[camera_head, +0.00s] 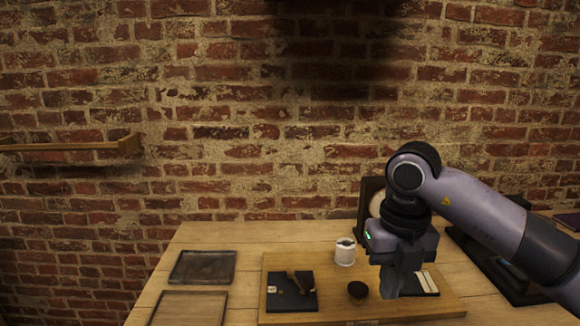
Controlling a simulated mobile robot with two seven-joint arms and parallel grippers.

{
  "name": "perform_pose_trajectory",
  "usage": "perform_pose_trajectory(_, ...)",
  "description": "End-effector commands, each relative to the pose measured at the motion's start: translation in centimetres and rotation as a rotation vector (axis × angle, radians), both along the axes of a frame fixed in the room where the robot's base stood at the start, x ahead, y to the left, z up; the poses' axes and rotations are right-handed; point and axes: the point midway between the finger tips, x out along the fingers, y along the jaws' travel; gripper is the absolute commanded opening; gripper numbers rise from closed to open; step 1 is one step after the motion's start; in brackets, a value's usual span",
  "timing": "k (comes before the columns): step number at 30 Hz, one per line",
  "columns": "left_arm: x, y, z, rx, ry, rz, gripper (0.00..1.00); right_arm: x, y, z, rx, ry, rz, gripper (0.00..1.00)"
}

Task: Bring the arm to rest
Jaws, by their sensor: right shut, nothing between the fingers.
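My right gripper (390,284) points down over the right part of a wooden board (335,310) on the table. Its fingers are shut with nothing visible between them. My right arm comes in from the right edge and bends down at a dark joint. A white jar (345,252) stands on the board, left of the gripper. A dark pad (425,284) is partly hidden behind the gripper. My left gripper is not in view.
A dark square pad (290,300) with small items lies on the board's left. A dark tray (203,267) and a wooden tray (188,308) are on the table's left. A dark frame with a round pale object (376,204) stands behind the arm. A brick wall (150,180) closes the back.

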Motion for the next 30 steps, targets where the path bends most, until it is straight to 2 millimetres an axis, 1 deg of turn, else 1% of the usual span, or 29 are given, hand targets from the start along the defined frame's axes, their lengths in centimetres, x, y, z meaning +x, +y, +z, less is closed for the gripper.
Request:
perform_pose_trajectory(1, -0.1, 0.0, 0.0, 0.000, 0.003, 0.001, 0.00, -1.0, 1.9, -1.6, 0.086, 0.045, 0.048, 0.00)
perform_pose_trajectory(3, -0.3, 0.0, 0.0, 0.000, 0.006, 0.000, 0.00, -2.2, 4.3, -3.0, 0.211, 0.089, 0.104, 0.00)
perform_pose_trajectory(5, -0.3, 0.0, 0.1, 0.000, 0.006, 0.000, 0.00, -3.3, 6.4, -3.9, 0.323, 0.127, 0.145, 0.00)
perform_pose_trajectory(6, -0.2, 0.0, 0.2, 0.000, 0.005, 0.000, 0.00, -4.2, 7.8, -4.3, 0.402, 0.155, 0.170, 0.00)
perform_pose_trajectory(8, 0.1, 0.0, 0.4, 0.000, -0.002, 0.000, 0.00, -5.5, 9.9, -4.8, 0.531, 0.193, 0.198, 0.00)
perform_pose_trajectory(10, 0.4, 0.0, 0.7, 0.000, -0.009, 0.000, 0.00, -7.1, 12.3, -4.9, 0.696, 0.239, 0.217, 0.00)
perform_pose_trajectory(12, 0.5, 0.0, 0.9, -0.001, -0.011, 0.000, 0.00, -8.6, 14.6, -4.6, 0.875, 0.280, 0.217, 0.00)
perform_pose_trajectory(16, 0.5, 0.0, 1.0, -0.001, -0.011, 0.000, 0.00, -10.4, 17.5, -2.9, 1.213, 0.341, 0.154, 0.00)
perform_pose_trajectory(18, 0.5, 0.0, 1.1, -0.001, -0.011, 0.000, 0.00, -10.7, 18.3, -1.8, 1.386, 0.362, 0.084, 0.00)
perform_pose_trajectory(20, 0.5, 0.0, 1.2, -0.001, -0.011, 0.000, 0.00, -10.6, 18.6, -0.9, 1.526, 0.374, 0.006, 0.00)
perform_pose_trajectory(21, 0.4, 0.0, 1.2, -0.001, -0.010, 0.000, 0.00, -10.4, 18.5, -0.4, 1.616, 0.378, -0.056, 0.00)
perform_pose_trajectory(23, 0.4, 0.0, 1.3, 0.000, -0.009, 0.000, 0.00, -9.8, 18.1, 0.2, 1.740, 0.379, -0.164, 0.00)
perform_pose_trajectory(26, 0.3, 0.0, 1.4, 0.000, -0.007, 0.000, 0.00, -8.2, 16.7, 0.3, 1.917, 0.369, -0.382, 0.00)
perform_pose_trajectory(29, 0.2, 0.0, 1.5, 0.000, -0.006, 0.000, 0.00, -6.5, 14.4, -0.8, 2.049, 0.345, -0.641, 0.00)
perform_pose_trajectory(30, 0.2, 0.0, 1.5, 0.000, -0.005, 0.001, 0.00, -5.9, 13.4, -1.6, 2.086, 0.334, -0.754, 0.00)
